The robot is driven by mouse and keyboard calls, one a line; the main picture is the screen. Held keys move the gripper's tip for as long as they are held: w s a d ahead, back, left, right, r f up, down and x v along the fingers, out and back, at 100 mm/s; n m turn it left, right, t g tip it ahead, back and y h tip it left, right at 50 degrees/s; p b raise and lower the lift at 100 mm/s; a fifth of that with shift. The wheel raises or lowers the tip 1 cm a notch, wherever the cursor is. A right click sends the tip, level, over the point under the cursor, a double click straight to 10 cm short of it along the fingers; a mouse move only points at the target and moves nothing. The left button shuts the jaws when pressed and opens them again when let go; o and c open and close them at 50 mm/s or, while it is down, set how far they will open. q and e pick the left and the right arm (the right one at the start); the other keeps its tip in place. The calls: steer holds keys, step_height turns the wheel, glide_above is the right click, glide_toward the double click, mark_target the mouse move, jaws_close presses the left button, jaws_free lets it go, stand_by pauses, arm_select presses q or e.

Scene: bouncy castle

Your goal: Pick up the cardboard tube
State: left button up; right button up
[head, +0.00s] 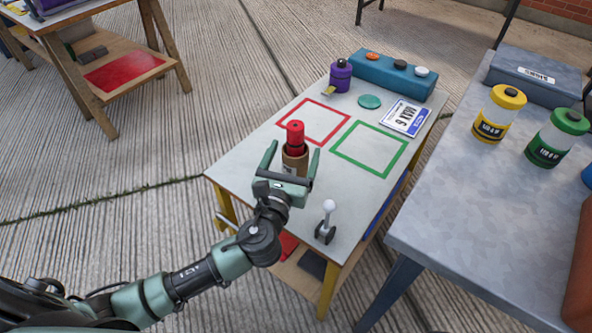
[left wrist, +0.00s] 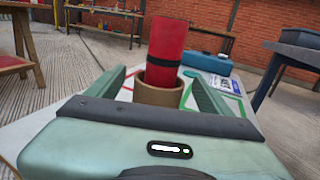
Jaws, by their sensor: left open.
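The brown cardboard tube (head: 294,163) stands upright on the small grey table, near its left front part. A red cylinder (head: 295,133) with a dark band stands in it and sticks out of its top. In the left wrist view the tube (left wrist: 158,96) shows as a thick brown ring around the red cylinder (left wrist: 166,45). My left gripper (head: 293,151) is open, with one finger on each side of the tube. Gaps show between fingers and tube in the left wrist view. The tube's lower part is hidden behind the gripper. My right gripper is not in view.
A red square outline (head: 335,113) and a green one (head: 405,158) mark the tabletop. A small lever (head: 328,212) stands at the front. A purple bottle (head: 340,76) and a blue button box (head: 392,76) are at the back. Another table (head: 470,205) stands to the right.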

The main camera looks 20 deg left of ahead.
arm_select(q)
steer(key=w, duration=0.4)
steer(key=shift+w+a+b, duration=0.1)
steer(key=shift+w+b, duration=0.25)
steer(key=shift+b, duration=0.05)
jaws_close()
steer(key=shift+r, duration=0.1)
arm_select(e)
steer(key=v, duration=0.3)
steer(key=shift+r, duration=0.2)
